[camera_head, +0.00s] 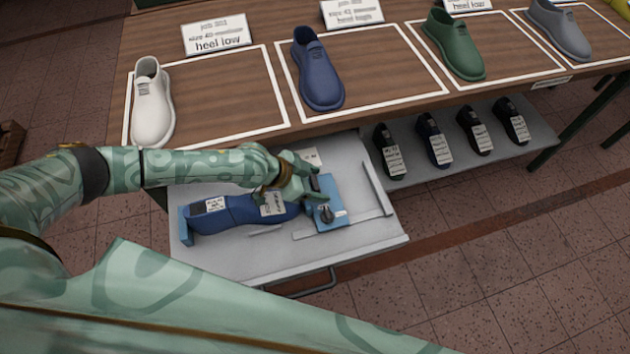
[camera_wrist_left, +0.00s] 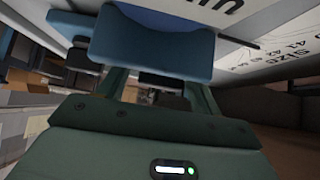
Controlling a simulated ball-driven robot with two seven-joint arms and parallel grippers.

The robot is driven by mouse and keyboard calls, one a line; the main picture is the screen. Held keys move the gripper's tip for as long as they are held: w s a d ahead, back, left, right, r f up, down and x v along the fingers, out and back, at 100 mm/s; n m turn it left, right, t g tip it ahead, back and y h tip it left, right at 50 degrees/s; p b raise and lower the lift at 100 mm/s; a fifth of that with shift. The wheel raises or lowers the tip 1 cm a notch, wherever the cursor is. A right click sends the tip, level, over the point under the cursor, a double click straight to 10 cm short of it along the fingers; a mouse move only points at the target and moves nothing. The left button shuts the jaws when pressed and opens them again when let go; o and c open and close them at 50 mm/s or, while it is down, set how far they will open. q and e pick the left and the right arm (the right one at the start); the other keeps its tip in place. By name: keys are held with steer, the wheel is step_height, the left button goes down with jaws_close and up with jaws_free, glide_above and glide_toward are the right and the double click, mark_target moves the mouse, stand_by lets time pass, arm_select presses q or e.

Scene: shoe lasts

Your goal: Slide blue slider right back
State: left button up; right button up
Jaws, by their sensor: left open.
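The blue slider (camera_head: 329,215) is a flat blue block with a dark knob, on the right part of the pulled-out grey drawer (camera_head: 375,237). A blue shoe last (camera_head: 236,213) with white labels lies left of it, between the slider and a small blue end block (camera_head: 186,226). My left gripper (camera_head: 300,180) is open at the slider's upper left side, over the toe end of the last. In the left wrist view a blue piece with a curved edge (camera_wrist_left: 150,45), apparently the slider's, is close at the fingers (camera_wrist_left: 158,85). Whether the fingers touch it cannot be told. My right gripper is not in view.
Behind the drawer a wooden table (camera_head: 265,60) holds several shoes in white-outlined areas. A grey shelf (camera_head: 450,160) with several dark lasts is to the right. Drawer rails (camera_head: 376,188) lie right of the slider. A drawer handle (camera_head: 318,285) is in front.

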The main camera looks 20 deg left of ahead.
arm_select(q)
steer(key=c, duration=1.4)
steer(key=w+d, duration=0.1)
steer(key=d, duration=0.1)
steer(key=w+d+b, duration=0.1)
steer(key=w+d, duration=0.1)
steer(key=d, duration=0.1)
steer(key=w+d+b, duration=0.1)
steer(key=w+d, duration=0.1)
steer(key=shift+d, duration=0.15)
steer(key=o, duration=1)
steer(key=shift+r, duration=0.1)
steer(key=o, duration=0.4)
steer(key=shift+d, duration=0.15)
